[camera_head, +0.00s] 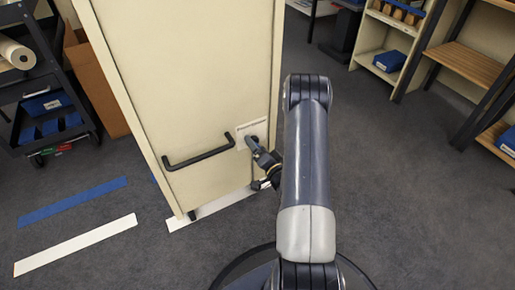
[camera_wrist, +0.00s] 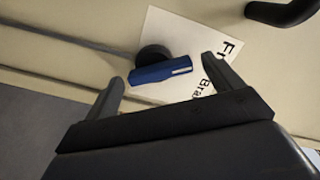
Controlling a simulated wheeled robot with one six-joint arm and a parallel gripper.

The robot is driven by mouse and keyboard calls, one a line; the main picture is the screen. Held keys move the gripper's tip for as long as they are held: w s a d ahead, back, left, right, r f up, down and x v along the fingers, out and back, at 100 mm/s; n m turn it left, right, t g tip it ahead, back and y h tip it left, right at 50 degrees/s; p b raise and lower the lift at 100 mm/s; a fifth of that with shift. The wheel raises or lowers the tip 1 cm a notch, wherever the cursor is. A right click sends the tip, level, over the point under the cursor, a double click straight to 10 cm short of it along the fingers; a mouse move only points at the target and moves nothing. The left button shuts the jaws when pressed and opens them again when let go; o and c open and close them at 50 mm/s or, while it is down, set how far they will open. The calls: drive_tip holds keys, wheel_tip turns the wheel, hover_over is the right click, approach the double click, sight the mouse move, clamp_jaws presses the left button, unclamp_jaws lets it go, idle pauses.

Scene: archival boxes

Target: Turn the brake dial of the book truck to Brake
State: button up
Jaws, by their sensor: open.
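The book truck (camera_head: 190,75) is a tall cream cabinet whose end panel faces me. Its brake dial shows in the wrist view as a blue bar (camera_wrist: 150,75) with a white line towards its right end, on a black round hub (camera_wrist: 153,54). A white label (camera_wrist: 180,35) lies behind it, with partly hidden words beginning "F" and "Bra". I cannot tell exactly which word the line points at. My gripper (camera_wrist: 164,72) is open, its fingers on either side of the dial; contact is not clear. In the head view my gripper (camera_head: 258,150) is at the label plate (camera_head: 246,131) and hides the dial.
A black handle (camera_head: 198,158) sticks out of the panel left of the label. A dark cart (camera_head: 35,85) and a cardboard box (camera_head: 95,85) stand at left. Shelves (camera_head: 470,62) stand at right. White (camera_head: 75,245) and blue (camera_head: 72,202) tape strips mark the carpet. The floor at right is clear.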

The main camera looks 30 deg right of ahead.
drive_tip(key=shift+w, duration=0.25)
drive_tip(key=c, duration=1)
drive_tip(key=m, duration=0.3)
drive_tip(key=m+b, duration=0.1)
drive_tip(key=m, duration=0.3)
drive_tip(key=shift+d+f, duration=0.1)
drive_tip(key=shift+d, duration=0.1)
drive_tip(key=m, duration=0.6)
drive_tip(key=shift+d+f+m, duration=0.15)
drive_tip(key=shift+m, duration=0.25)
